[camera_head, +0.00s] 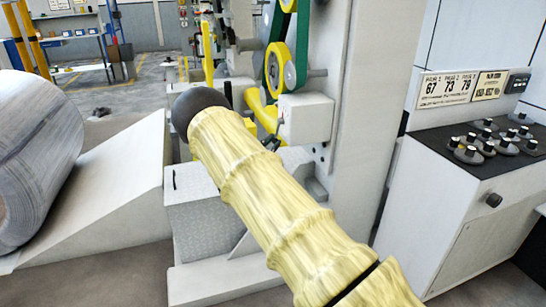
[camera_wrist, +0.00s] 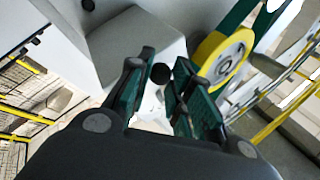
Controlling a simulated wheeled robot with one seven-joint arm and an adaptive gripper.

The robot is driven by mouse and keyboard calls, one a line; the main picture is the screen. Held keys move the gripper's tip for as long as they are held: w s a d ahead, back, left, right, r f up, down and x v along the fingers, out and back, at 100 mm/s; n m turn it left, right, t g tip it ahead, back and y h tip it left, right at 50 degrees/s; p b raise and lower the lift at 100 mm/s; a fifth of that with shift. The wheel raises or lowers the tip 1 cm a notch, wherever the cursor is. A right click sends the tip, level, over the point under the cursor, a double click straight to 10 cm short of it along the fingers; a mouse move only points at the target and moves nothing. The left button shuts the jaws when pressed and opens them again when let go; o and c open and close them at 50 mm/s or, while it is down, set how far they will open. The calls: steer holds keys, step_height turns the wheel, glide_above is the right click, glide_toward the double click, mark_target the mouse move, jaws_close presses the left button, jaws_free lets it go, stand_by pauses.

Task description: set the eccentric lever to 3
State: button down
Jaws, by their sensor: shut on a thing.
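The eccentric lever shows in the wrist view as a dark round knob (camera_wrist: 160,74) between my fingertips. My gripper (camera_wrist: 164,64) has its two green-padded fingers closed around this knob. The rest of the lever and any number scale are hidden or too small to read, so I cannot tell its setting. A white box-shaped housing (camera_wrist: 135,45) stands just beyond the fingers; it also shows in the head view (camera_head: 306,120). In the head view my yellow-sleeved arm reaches to the machine and hides most of my gripper.
A yellow wheel with a green belt (camera_head: 277,70) is close to the housing, and also beside my right finger in the wrist view (camera_wrist: 222,58). A large coil (camera_head: 35,150) lies at left by a sloped block (camera_head: 120,190). A control panel (camera_head: 480,145) stands at right.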

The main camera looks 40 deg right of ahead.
steer(key=m+b, duration=0.1)
steer(key=w+m+g+b, duration=0.1)
steer(key=m+g+b, duration=0.1)
steer(key=shift+w+d+f+h, duration=0.25)
steer(key=shift+d+h, duration=0.05)
steer(key=shift+h, duration=0.1)
steer(key=shift+w+d+r+m+g+h+b, duration=0.1)
steer(key=shift+w+m+g+b, duration=0.15)
steer(key=shift+m+b, duration=0.15)
steer(key=shift+w+r+m+g+h+b, duration=0.15)
steer(key=shift+m+g+b, duration=0.2)
steer(key=shift+m, duration=0.2)
steer(key=shift+w+d+r+m+g+h+b, duration=0.1)
steer(key=shift+w+m+g+b, duration=0.1)
steer(key=shift+m+b, duration=0.2)
steer(key=shift+r, duration=0.1)
steer(key=c, duration=1.3)
jaws_free()
steer(key=shift+o, duration=0.2)
steer(key=shift+a, duration=0.1)
steer(key=v, duration=1.2)
steer(key=shift+w, duration=0.1)
